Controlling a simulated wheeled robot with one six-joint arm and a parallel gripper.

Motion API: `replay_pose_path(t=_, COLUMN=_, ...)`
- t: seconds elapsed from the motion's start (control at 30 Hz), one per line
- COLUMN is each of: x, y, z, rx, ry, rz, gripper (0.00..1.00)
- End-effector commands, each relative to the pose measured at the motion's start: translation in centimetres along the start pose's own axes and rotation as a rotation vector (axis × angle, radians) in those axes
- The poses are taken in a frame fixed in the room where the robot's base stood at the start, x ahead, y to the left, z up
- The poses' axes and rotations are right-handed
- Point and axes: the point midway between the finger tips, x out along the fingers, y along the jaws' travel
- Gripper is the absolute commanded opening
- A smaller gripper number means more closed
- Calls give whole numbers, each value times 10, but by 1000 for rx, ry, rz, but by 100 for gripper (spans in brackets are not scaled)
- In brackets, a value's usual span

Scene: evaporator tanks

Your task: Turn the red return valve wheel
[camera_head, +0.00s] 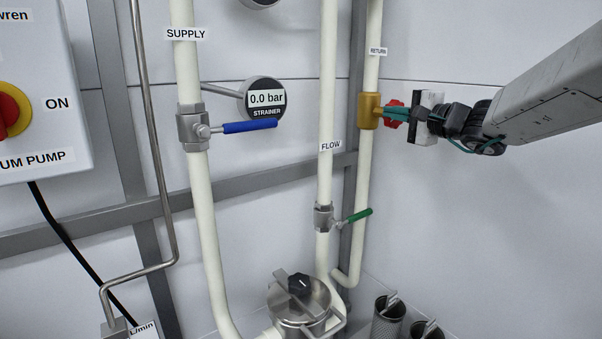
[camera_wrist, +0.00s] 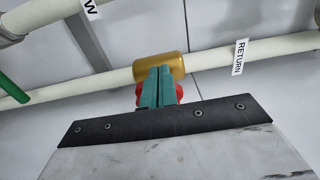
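The red return valve wheel (camera_head: 396,114) sits on the right side of the brass valve body (camera_head: 370,111) on the RETURN pipe. My gripper (camera_head: 388,113) reaches in from the right, with its teal fingers across the wheel. In the wrist view the two fingers (camera_wrist: 157,80) lie almost together, with only a narrow gap. Red parts of the wheel (camera_wrist: 179,92) show on both sides of them, and the brass body (camera_wrist: 172,63) is just behind the tips. The fingers look closed on the middle of the wheel. The exact contact is hidden.
The FLOW pipe (camera_head: 326,90) with a green lever (camera_head: 357,215) stands left of the RETURN pipe (camera_head: 366,180). Farther left are the SUPPLY valve's blue lever (camera_head: 249,127) and a strainer gauge (camera_head: 265,99). The wall (camera_head: 500,220) below my arm is clear.

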Motion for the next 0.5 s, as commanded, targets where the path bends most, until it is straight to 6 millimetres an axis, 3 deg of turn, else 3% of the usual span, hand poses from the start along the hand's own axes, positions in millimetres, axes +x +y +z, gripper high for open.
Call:
replay_pose_path(t=0.27, x=-4, y=-2, z=6, rx=0, ry=0, rz=0, gripper=0)
replay_pose_path(t=0.5, x=-32, y=-2, z=6, rx=-1, ry=2, rz=0, gripper=0)
